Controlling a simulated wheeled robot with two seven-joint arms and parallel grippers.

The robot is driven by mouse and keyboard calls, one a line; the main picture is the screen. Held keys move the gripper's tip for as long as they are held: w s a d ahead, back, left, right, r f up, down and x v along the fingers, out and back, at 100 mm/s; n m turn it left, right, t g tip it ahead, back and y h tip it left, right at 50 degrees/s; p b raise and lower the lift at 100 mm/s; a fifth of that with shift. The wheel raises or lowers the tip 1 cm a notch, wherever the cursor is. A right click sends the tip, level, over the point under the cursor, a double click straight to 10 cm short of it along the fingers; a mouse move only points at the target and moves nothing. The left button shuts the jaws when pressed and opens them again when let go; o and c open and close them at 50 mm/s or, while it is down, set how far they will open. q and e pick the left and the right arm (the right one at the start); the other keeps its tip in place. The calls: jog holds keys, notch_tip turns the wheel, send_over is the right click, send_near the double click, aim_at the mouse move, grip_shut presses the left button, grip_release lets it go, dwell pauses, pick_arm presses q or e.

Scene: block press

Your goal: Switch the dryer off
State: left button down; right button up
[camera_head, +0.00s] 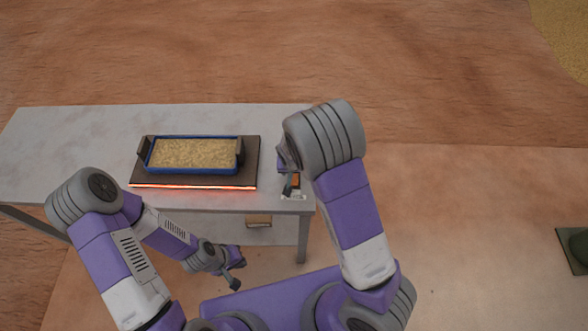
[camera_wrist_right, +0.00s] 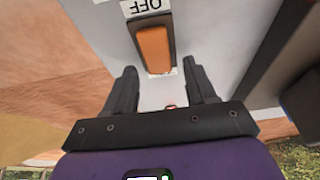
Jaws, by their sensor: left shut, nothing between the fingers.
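The dryer (camera_head: 252,178) is a dark flat plate on the table with a red glowing front edge. A blue tray (camera_head: 196,173) of tan grainy material sits on it. An orange rocker switch (camera_head: 296,181) is at the table's right end, partly hidden by my right gripper (camera_head: 288,186). In the right wrist view the switch (camera_wrist_right: 155,48) lies just beyond the fingers, with an upside-down "OFF" label (camera_wrist_right: 147,7) at its upper end. My right gripper (camera_wrist_right: 163,84) is open and empty there. My left gripper (camera_head: 234,281) is shut and empty, low in front of the table.
The grey table (camera_head: 60,140) has bare room left of the dryer. A small tan object (camera_head: 258,220) is below the table's front edge. A green item on a dark mat (camera_head: 572,250) lies at the far right. The floor between is clear.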

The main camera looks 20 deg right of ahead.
aim_at(294, 180)
jog(key=p+v, duration=0.1)
jog(key=v, duration=0.6)
jog(key=shift+s+r+p, duration=0.1)
jog(key=shift+r+p, duration=0.2)
jog(key=shift+p, duration=0.05)
dwell(0.4)
